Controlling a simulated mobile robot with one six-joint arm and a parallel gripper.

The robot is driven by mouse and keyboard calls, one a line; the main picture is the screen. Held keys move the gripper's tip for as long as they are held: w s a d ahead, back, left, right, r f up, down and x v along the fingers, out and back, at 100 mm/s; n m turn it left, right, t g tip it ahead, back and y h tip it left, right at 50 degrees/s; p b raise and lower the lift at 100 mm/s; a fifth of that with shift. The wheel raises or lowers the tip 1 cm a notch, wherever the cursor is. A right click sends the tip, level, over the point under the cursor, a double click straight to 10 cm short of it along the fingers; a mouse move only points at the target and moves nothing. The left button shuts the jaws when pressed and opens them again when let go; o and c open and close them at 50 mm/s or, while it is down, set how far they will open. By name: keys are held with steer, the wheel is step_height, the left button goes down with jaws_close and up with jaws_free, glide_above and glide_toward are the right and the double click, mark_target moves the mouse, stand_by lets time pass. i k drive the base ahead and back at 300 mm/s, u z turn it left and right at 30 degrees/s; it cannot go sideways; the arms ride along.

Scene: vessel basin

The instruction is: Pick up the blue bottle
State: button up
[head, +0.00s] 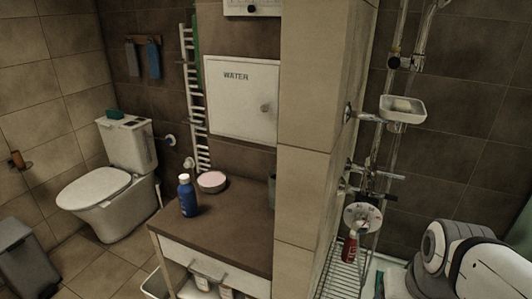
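The blue bottle (187,196) stands upright on the brown top of a low cabinet (222,232), toward its left side. It has a white cap and a pale mark on its front. A round pinkish dish or container (211,182) stands just behind it to the right, with a small gap between them. My white and grey arm links show at the lower right, over the shower area and well apart from the bottle. My gripper cannot be made out in this view.
A tiled wall corner (308,150) rises between the cabinet and the shower area. A grey cup (272,190) stands by it. A toilet (112,190) and grey bin (24,262) are at left. A wire rack (340,275) holds a red bottle (350,248). The cabinet top's front is clear.

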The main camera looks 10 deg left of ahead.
mark_target(187, 196)
steer(key=z, duration=0.2)
steer(key=k, duration=0.45)
steer(key=u, duration=2.55)
steer(key=k, duration=0.75)
steer(key=z, duration=0.95)
steer(key=i, duration=1.05)
steer(key=u, duration=0.2)
steer(key=k, duration=0.4)
steer(key=z, duration=0.1)
